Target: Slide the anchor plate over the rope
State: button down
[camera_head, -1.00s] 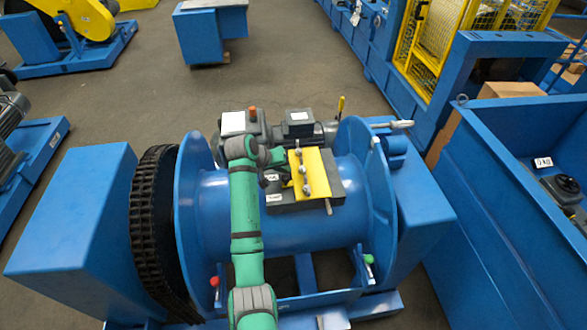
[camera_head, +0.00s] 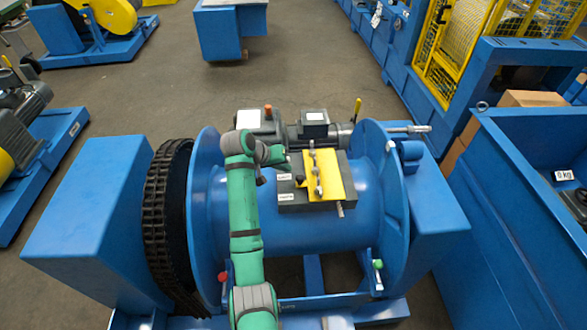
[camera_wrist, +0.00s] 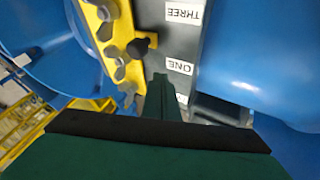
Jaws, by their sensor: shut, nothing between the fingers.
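The anchor plate is the yellow plate (camera_head: 325,188) with a row of grey bolts, lying on a dark grey block on the blue drum. In the wrist view the plate (camera_wrist: 103,47) is at upper left, with a black knob (camera_wrist: 139,46) on its near side. My gripper (camera_wrist: 158,80) is shut and empty, its tip just below the knob in the picture; I cannot tell if they touch. In the head view my wrist is left of the plate, and the fingertips are hard to make out. A short grey end (camera_head: 340,209) sticks out by the plate; I cannot tell whether it is the rope.
The grey block (camera_head: 290,197) carries white labels, with THREE (camera_wrist: 185,12) and ONE (camera_wrist: 180,67) readable. Drum flanges (camera_head: 200,220) rise on both sides, with a black chain (camera_head: 165,230) at the left. A motor (camera_head: 315,128) stands behind the drum.

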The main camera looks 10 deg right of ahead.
jog(key=v, duration=0.7)
jog(key=shift+w, duration=0.1)
